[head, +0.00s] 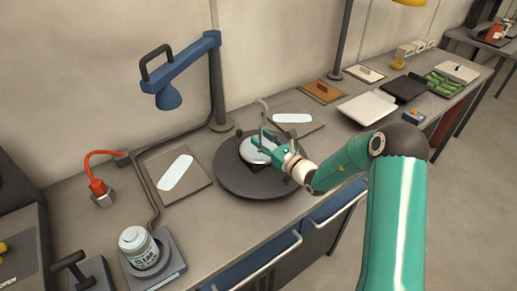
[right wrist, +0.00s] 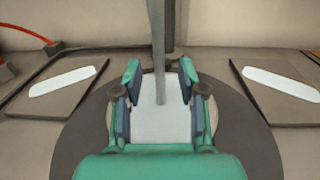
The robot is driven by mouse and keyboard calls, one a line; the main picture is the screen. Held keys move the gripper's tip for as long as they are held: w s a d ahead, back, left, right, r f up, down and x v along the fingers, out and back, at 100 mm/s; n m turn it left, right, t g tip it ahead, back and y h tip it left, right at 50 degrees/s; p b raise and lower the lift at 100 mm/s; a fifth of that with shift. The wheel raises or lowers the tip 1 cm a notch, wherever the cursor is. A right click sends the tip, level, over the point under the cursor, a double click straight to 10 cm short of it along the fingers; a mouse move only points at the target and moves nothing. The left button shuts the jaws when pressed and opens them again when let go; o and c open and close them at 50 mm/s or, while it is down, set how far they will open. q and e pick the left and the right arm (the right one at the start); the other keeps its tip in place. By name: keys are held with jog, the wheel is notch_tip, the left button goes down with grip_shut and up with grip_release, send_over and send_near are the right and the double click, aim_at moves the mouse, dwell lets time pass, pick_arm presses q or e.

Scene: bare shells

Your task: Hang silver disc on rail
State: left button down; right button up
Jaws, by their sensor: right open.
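The silver disc (head: 251,152) lies on a dark round plate (head: 232,178) on the bench. A thin grey hooked rod (head: 263,104) stands up at the disc. My right gripper (head: 268,143) is over the disc and partly hides it. In the right wrist view my right gripper (right wrist: 160,82) is open, with the grey rod (right wrist: 158,50) between its fingers and the pale disc (right wrist: 160,122) below. I cannot tell whether the fingers touch anything. I cannot pick out a rail for certain. My left gripper is not in view.
A blue arm (head: 185,62) on a grey post overhangs the bench behind the plate. Grey boards with white strips lie left (head: 178,180) and right (head: 297,117). A white jar (head: 138,247) stands front left. Trays (head: 368,108) fill the right side.

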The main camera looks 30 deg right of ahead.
aim_at(266, 110)
dwell(0.3)
grip_shut()
jog(key=shift+r, duration=0.1)
notch_tip(266, 110, up, 10)
jog(key=p, duration=0.5)
jog(key=shift+w+r, duration=0.1)
jog(key=shift+r, duration=0.85)
jog(key=shift+f, duration=0.1)
